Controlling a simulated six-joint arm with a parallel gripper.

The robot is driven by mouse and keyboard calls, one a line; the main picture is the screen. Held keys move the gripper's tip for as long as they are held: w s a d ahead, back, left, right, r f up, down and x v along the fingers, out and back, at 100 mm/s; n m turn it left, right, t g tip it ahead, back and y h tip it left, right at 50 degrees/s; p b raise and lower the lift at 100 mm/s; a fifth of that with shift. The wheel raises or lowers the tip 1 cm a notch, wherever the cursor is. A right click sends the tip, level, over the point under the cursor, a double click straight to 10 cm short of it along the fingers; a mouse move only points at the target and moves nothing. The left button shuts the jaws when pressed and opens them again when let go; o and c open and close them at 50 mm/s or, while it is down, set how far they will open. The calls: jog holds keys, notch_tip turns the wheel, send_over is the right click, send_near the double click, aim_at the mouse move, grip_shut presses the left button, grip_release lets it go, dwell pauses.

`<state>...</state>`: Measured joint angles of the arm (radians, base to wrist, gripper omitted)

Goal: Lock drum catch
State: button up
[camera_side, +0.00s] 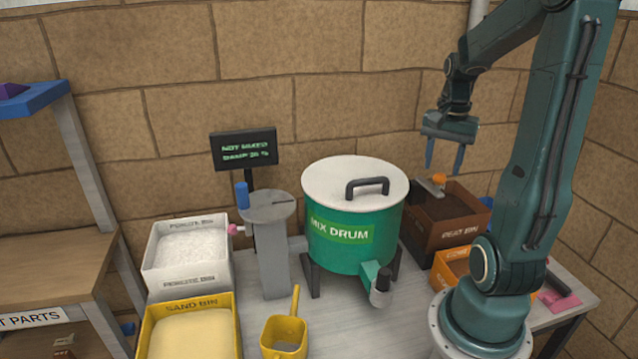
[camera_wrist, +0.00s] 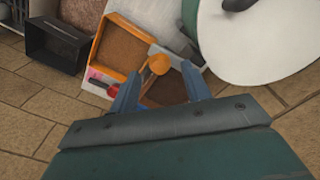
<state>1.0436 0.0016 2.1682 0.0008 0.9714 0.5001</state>
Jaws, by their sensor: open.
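The green mix drum (camera_side: 340,245) stands on the bench with its white lid (camera_side: 335,180) on top and a black handle (camera_side: 367,187) on the lid. A green block with a grey cylindrical part (camera_side: 380,288) sticks out low on its front right; I cannot tell whether this is the catch. In the wrist view the drum's lid (camera_wrist: 270,45) shows at upper right. My gripper (camera_side: 444,166) is open and empty, pointing down above the brown peat bin (camera_side: 425,222), right of the drum. The wrist view shows the fingers (camera_wrist: 159,80) apart near an orange knob (camera_wrist: 160,63).
The orange knob (camera_side: 439,179) belongs to a scoop-like tool at the peat bin. A grey post (camera_side: 272,250) with a blue-handled top stands left of the drum. A white bin (camera_side: 190,280), a yellow sand bin (camera_side: 158,312) and a yellow scoop (camera_side: 283,335) are further left. A screen (camera_side: 243,148) reads "NOT MIXED".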

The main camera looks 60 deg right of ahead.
aim_at(441, 173)
jog(key=shift+f, duration=0.2)
dwell(0.3)
jog(key=shift+f, duration=1.85)
jog(key=c, duration=0.6)
jog(key=shift+o, duration=0.2)
